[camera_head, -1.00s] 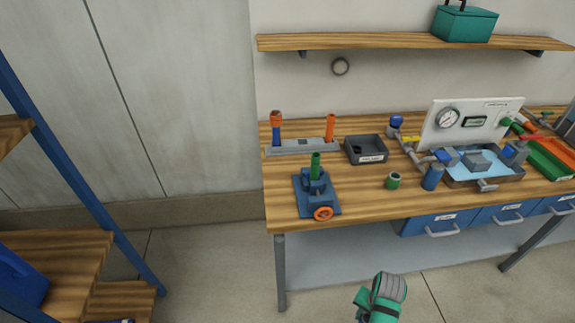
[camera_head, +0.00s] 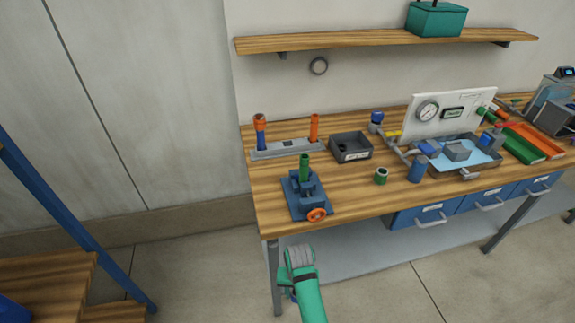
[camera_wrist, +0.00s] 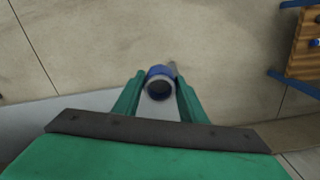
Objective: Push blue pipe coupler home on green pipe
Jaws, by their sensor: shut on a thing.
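The green pipe (camera_head: 304,167) stands upright in a blue vise (camera_head: 310,200) with an orange handwheel (camera_head: 317,214), near the front left of the bench. In the wrist view, my gripper (camera_wrist: 158,88) is shut on the blue pipe coupler (camera_wrist: 160,71), a short hollow ring with a dark bore between the green fingers. It is held over the floor, apart from the green pipe. In the head view my arm is low in front of the bench, below the vise, and the fingers are mostly hidden.
An orange-topped blue pipe (camera_head: 261,133) and an orange pipe (camera_head: 314,128) stand on a grey rack (camera_head: 287,148) behind the vise. A dark tray (camera_head: 350,148), a green fitting (camera_head: 381,176) and a blue cylinder (camera_head: 416,171) are to the right. A shelf (camera_head: 380,39) hangs above.

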